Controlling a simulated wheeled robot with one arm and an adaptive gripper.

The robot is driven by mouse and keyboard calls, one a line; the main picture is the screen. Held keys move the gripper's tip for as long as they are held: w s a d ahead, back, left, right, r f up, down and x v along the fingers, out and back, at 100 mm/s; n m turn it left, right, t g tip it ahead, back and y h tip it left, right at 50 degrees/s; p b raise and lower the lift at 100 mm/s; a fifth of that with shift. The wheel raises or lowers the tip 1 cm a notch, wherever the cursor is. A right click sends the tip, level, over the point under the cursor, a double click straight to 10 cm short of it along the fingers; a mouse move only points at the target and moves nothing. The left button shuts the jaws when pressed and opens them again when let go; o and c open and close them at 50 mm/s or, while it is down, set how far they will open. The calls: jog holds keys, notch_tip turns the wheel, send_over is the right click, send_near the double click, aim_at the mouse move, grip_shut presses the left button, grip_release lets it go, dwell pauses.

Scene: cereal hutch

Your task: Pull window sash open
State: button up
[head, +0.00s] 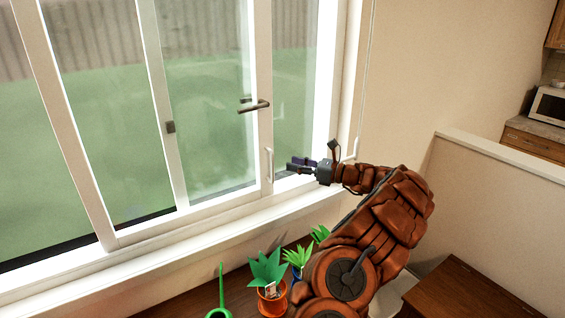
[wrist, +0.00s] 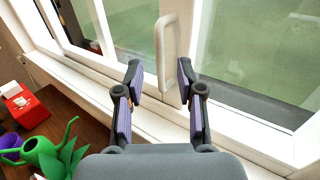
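The window sash (head: 205,110) is a white-framed glass pane, with a white vertical pull handle (head: 268,165) low on its right-hand stile. My gripper (head: 296,164) is just right of the white handle in the head view. In the wrist view my gripper (wrist: 158,84) has its two purple-padded fingers apart, with the white handle (wrist: 168,45) ahead and its lower end between the fingertips. I see no contact with the handle.
Potted plants (head: 268,280) and a green watering can (head: 219,305) stand on a brown wooden surface below the sill. A red box (wrist: 25,105) and a purple pot (wrist: 10,147) show in the wrist view. A low white wall (head: 500,190) stands at the right.

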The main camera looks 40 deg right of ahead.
jog(key=shift+v, duration=1.8)
jog(key=shift+w+a+r+m+t+h+b, duration=0.2)
jog(key=shift+w+a+m+h+b, duration=1.25)
jog(key=shift+b, duration=2.35)
jog(key=shift+w+a+f+t+h+b, duration=0.25)
jog(key=shift+w+h+b, duration=0.55)
jog(key=shift+w+b, duration=2.25)
jog(key=shift+w+a+r+m+t+h+b, duration=0.25)
jog(key=shift+w+a+m+h+b, duration=0.7)
jog(key=shift+b, duration=3.6)
jog(key=shift+w+d, duration=0.1)
